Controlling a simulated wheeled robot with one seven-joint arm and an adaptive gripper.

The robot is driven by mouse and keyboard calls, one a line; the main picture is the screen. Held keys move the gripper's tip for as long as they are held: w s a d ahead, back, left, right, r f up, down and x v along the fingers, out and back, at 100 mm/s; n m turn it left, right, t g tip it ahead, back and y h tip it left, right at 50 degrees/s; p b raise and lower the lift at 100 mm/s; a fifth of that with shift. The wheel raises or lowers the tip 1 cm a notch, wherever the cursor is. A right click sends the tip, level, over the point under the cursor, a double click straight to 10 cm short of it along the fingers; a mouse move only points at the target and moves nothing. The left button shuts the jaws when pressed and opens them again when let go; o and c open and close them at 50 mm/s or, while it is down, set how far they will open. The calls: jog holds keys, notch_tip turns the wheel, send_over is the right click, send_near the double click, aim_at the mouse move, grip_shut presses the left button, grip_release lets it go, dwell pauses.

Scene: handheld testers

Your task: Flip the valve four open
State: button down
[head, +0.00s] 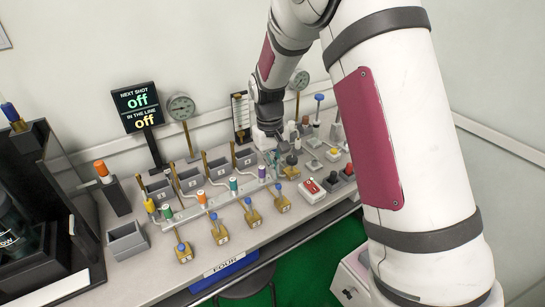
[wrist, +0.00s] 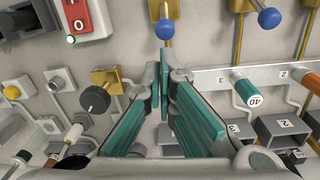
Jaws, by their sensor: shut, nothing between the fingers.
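Several small brass valves with blue-tipped levers stand in a row along the front of the bench (head: 145,283). The rightmost, which I take as valve four (head: 283,205), has its blue tip (head: 278,187) at the back of its brass body. In the wrist view its blue tip (wrist: 165,29) is just beyond my fingertips, on a brass stem. My gripper (wrist: 162,68) is shut and empty, its teal fingers together and pointing at that lever. A small gap seems to remain, but contact is hard to judge. In the head view my gripper (head: 275,155) is partly hidden among fittings behind the valve.
A neighbouring blue lever (wrist: 268,17) and a teal-capped tube (wrist: 245,92) are to the right. A black knob (wrist: 97,98) and a red switch box (wrist: 88,17) are to the left. A sign (head: 138,106) reads "off" twice. The front bench strip is clear.

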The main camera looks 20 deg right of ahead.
jog(key=shift+d+f, duration=0.1)
jog(key=shift+f, duration=1)
jog(key=shift+r, duration=0.1)
jog(key=shift+s+r+t, duration=0.15)
jog(key=shift+s+t, duration=0.05)
jog(key=shift+t, duration=0.1)
